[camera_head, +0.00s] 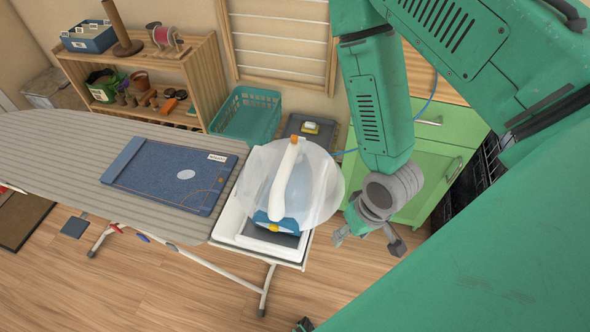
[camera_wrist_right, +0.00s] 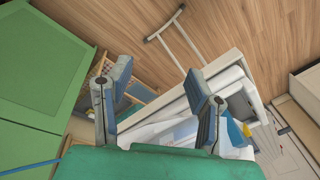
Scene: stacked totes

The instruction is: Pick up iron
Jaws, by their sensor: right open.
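The iron (camera_head: 291,187) stands on a white rest (camera_head: 228,222) at the right end of the ironing board. It has a white handle with an orange tip and a blue base. A translucent pale disc shape surrounds it. My right gripper (camera_head: 368,238) is open and empty, just right of the iron and apart from it in the head view. In the right wrist view the two fingers (camera_wrist_right: 157,72) are spread. The iron's white and blue body (camera_wrist_right: 234,130) shows behind and beside the right finger, partly hidden. My left gripper is not seen.
The striped ironing board (camera_head: 60,150) carries a blue flat board (camera_head: 170,175). A wooden shelf (camera_head: 205,75), a teal basket (camera_head: 247,115) and a green cabinet (camera_head: 440,150) stand behind. Wooden floor (camera_head: 130,295) is open in front.

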